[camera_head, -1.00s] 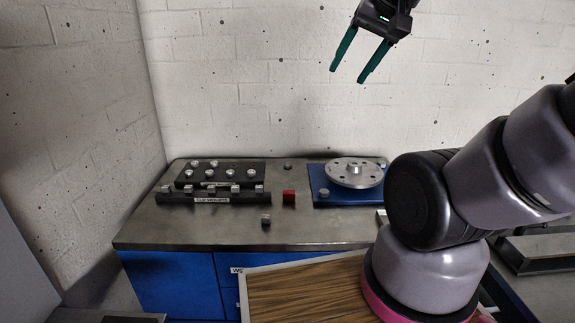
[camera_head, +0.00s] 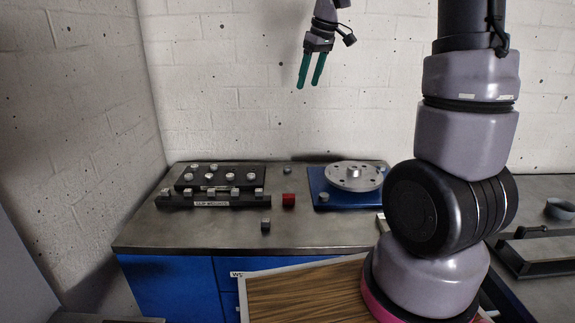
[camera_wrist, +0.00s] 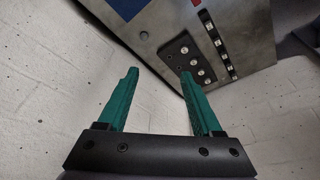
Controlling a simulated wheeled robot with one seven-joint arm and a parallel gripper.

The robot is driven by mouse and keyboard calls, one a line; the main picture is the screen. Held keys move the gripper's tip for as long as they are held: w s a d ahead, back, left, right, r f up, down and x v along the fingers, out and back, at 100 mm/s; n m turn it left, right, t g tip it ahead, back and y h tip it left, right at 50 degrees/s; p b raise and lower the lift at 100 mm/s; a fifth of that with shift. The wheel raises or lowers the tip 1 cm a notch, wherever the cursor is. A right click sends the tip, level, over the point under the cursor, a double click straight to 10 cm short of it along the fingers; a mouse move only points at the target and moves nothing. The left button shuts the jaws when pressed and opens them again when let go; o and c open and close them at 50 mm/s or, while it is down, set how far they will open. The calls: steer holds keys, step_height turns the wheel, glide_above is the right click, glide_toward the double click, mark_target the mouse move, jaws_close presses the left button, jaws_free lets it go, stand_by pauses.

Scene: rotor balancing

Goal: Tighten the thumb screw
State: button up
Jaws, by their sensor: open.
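A silver rotor disc (camera_head: 354,176) with a raised hub and several holes lies on a blue base plate (camera_head: 335,205) at the right of the metal workbench. A small grey knob (camera_head: 324,197) stands at the plate's front left corner. I cannot tell whether this knob is the thumb screw. My gripper (camera_head: 308,86) is high above the bench in front of the white wall, its green fingers pointing down. It is open and empty, far from the rotor. The wrist view also shows the fingers apart (camera_wrist: 160,74), with the tilted bench beyond.
A black block with several silver knobs (camera_head: 220,177) and a labelled black rack with small cubes (camera_head: 212,202) stand at the bench's left. A red cube (camera_head: 288,200) and a grey cube (camera_head: 266,225) sit near the middle. The front of the bench is mostly clear.

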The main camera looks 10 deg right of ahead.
steer(key=w+a+f+n+g, duration=0.15)
steer(key=w+f+n, duration=0.35)
steer(key=w+f, duration=0.55)
steer(key=n+g+h, duration=0.2)
steer(key=n, duration=0.3)
glide_above(287, 167)
step_height(287, 167, down, 13)
steer(key=shift+t, duration=0.25)
step_height(287, 167, down, 11)
steer(key=shift+s+r, duration=0.15)
steer(key=shift+r, duration=0.05)
jaws_close()
